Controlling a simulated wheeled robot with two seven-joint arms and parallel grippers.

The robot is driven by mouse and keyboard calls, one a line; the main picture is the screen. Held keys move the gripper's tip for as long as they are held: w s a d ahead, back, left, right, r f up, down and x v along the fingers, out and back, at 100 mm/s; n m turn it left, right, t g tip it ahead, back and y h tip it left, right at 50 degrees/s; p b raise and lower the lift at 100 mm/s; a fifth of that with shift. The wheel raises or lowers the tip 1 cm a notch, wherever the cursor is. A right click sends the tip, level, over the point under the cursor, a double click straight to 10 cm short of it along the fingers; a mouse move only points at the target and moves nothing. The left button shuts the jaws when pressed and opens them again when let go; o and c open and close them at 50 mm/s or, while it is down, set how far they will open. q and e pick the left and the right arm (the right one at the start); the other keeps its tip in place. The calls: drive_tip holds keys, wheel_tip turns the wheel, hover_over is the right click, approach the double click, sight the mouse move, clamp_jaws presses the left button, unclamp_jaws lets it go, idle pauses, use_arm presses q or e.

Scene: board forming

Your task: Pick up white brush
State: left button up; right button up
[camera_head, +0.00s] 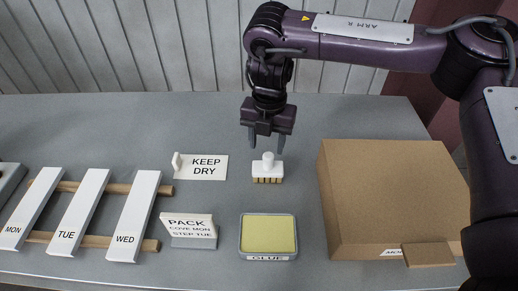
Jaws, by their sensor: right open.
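The white brush (267,168) stands upright on the grey table, its white handle knob on top and tan bristles below. My right gripper (266,143) points down just above and behind the brush. Its two fingers are apart, one on each side of the handle's line, and nothing is between them. I cannot tell exactly how far the fingertips are from the handle. My left gripper is not in view.
A KEEP DRY plate (206,167) lies left of the brush. The glue tray (268,236) is in front, beside a PACK sign (189,230). White boards (80,213) lie on wooden rails at left. A large cardboard box (390,190) stands at right.

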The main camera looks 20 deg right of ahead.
sight(269, 156)
drive_tip(key=shift+w+d+r, duration=0.1)
drive_tip(key=shift+d+r, duration=0.05)
drive_tip(key=shift+d, duration=0.15)
drive_tip(key=f, duration=0.2)
drive_tip(key=shift+s+f+p, duration=0.2)
drive_tip(key=shift+f+p, duration=0.1)
drive_tip(key=shift+f, duration=0.1)
drive_tip(key=f, duration=0.1)
drive_tip(key=f+p, duration=0.1)
drive_tip(key=shift+w+d+f, duration=0.1)
drive_tip(key=shift+w+f, duration=0.2)
drive_tip(key=shift+f, duration=0.85)
drive_tip(key=c, duration=0.5)
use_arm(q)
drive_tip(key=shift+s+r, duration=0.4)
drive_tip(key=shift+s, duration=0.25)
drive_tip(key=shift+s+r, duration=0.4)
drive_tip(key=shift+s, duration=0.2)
use_arm(e)
drive_tip(key=shift+w, duration=0.1)
clamp_jaws()
